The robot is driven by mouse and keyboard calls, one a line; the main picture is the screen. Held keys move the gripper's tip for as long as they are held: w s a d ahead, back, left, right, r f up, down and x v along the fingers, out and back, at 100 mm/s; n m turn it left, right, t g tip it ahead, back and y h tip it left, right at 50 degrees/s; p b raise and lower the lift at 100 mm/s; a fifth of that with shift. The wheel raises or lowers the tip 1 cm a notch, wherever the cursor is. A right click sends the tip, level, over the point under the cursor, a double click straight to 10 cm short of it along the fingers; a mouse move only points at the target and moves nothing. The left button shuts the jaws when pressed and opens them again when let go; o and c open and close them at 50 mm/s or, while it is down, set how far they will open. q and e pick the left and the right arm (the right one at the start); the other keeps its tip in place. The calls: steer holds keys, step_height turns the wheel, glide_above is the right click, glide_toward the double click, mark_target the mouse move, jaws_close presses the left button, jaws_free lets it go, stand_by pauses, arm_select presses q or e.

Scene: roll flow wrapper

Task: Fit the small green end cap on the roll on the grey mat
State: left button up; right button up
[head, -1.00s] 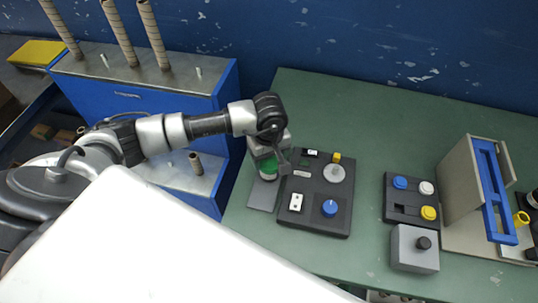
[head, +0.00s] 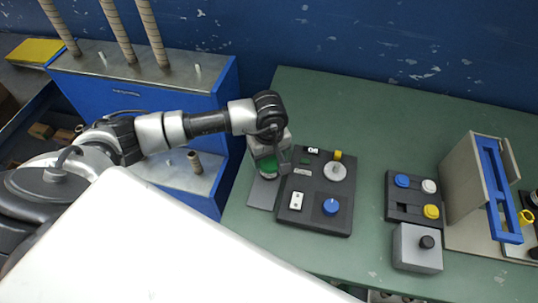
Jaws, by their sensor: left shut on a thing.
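My left gripper (head: 270,166) reaches in from the left and points down over the grey mat (head: 261,197) at the left edge of the green table. It is shut on a green thing (head: 266,162), which looks like the small green end cap. A pale band shows just below the green, close above the mat; this may be the roll, mostly hidden by the gripper. I cannot tell whether the cap touches the roll or is apart from it. My right gripper is not in view.
A dark panel (head: 319,217) with a blue knob, a grey disc and a yellow part lies just right of the mat. A button box (head: 407,214), a grey box (head: 417,257) and a beige-and-blue frame (head: 470,190) stand further right. A blue cabinet (head: 150,100) with upright tubes stands left.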

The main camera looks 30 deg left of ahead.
arm_select(q)
steer(key=shift+f, duration=0.1)
stand_by(0.3)
steer(key=o, duration=1)
steer(key=shift+r+p, duration=2)
steer(key=shift+r, duration=2.05)
steer(key=shift+f, duration=0.1)
